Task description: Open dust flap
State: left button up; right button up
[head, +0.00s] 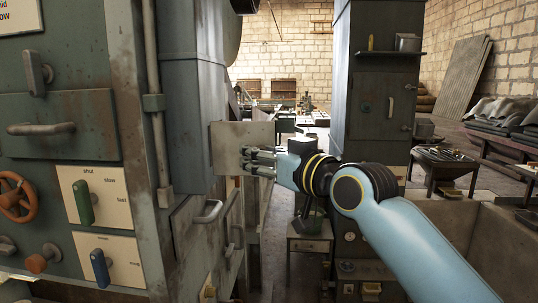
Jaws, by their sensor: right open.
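A pale, worn metal plate (228,134) stands out from the side of the grey-green cabinet (190,110); it may be the dust flap, but I cannot be sure. Below it a panel with a bar handle (207,212) sits on the cabinet's side. My right gripper (246,161) comes in from the right, with its grey fingers apart and empty. The fingers overlap the lower right part of the plate in the head view. I cannot tell whether they touch it. My left gripper is not in view.
The cabinet front at left carries a green lever (82,202), a blue lever (100,268) and an orange handwheel (14,198). A tall dark cabinet (384,100) stands behind my right arm. A small table (444,160) and a low grey-brown wall (490,225) are at right.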

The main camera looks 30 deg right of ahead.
jog(key=shift+o, duration=1)
jog(key=shift+w+a+r, duration=0.1)
jog(key=shift+w+a, duration=0.1)
jog(key=shift+a, duration=0.1)
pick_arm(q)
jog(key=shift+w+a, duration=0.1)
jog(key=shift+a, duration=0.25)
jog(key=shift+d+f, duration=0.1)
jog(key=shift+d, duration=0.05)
pick_arm(e)
jog(key=s+d, duration=0.2)
jog(key=s, duration=0.9)
jog(key=shift+s+d, duration=0.25)
jog(key=shift+s, duration=0.1)
